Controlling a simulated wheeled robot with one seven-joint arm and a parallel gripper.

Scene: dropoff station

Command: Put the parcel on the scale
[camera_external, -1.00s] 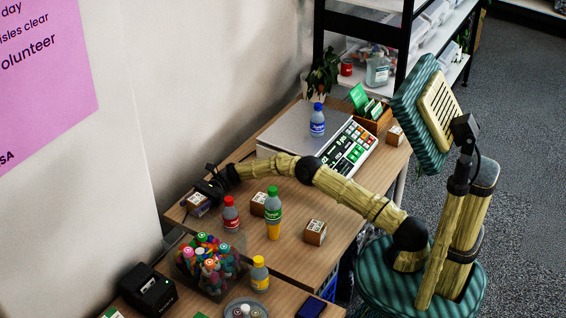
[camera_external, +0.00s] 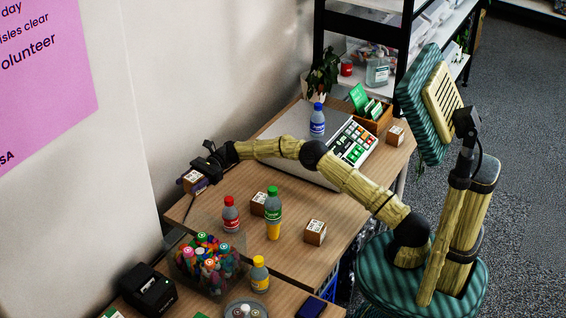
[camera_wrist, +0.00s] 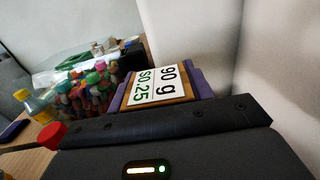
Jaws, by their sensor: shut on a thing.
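My gripper (camera_external: 196,176) is shut on a small brown parcel (camera_external: 195,183) and holds it above the table's far left part, near the wall. In the wrist view, the parcel (camera_wrist: 159,86) sits between purple fingers, with a white label reading 90 g and $0.25. The scale (camera_external: 290,122), with a flat grey platform and a keypad on its right, stands farther back on the table. My forearm covers part of its near edge. A blue-capped bottle (camera_external: 317,121) stands on the scale.
More boxes stand at the middle (camera_external: 315,232) and back right (camera_external: 395,135) of the table. A red-capped bottle (camera_external: 230,215) and a green-capped bottle (camera_external: 273,214) stand in front of my arm. A shelf rises behind.

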